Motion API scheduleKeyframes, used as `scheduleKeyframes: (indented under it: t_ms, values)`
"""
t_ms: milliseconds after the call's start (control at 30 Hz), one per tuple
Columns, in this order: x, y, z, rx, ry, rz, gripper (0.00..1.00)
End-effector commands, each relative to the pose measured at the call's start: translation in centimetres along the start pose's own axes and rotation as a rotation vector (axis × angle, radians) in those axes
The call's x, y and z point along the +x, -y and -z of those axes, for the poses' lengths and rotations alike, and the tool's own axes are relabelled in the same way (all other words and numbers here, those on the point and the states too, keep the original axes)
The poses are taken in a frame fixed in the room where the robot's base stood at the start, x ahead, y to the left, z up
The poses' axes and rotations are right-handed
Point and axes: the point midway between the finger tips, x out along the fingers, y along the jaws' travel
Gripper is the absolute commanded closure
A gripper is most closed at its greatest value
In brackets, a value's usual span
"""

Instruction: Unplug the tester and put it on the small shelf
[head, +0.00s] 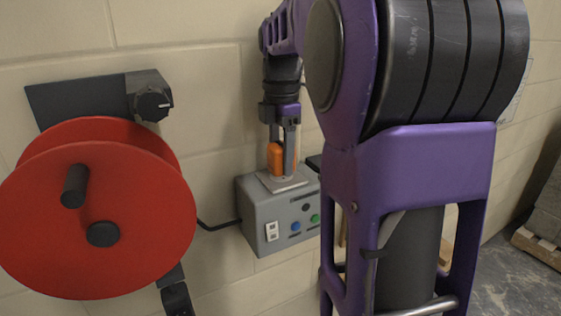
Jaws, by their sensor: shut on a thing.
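The orange tester (274,157) stands upright at the pale socket plate (284,182) on top of a grey box (262,212) against the wall. My gripper (282,160) points down from above and is shut on the tester, its fingers hiding part of it. I cannot tell whether the tester's lower end is seated in the plate or just clear of it. A dark flat edge (314,162) shows just right of the gripper, mostly hidden behind my arm. It may be the small shelf, but I cannot tell.
A large red reel (140,225) with a black crank knob fills the left, in front of a dark wall plate (80,97) with a black dial (153,103). A black cable (217,226) runs into the grey box. My arm covers much of the right. Blocks on a pallet (540,243) stand far right.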

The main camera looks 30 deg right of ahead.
Motion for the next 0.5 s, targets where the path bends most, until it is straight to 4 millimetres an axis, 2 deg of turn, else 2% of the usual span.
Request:
scheduleKeyframes:
  t_ms: [500]
  values:
    - [-2.1, 0.0, 0.0, 0.0, 0.001, -0.002, 1.0]
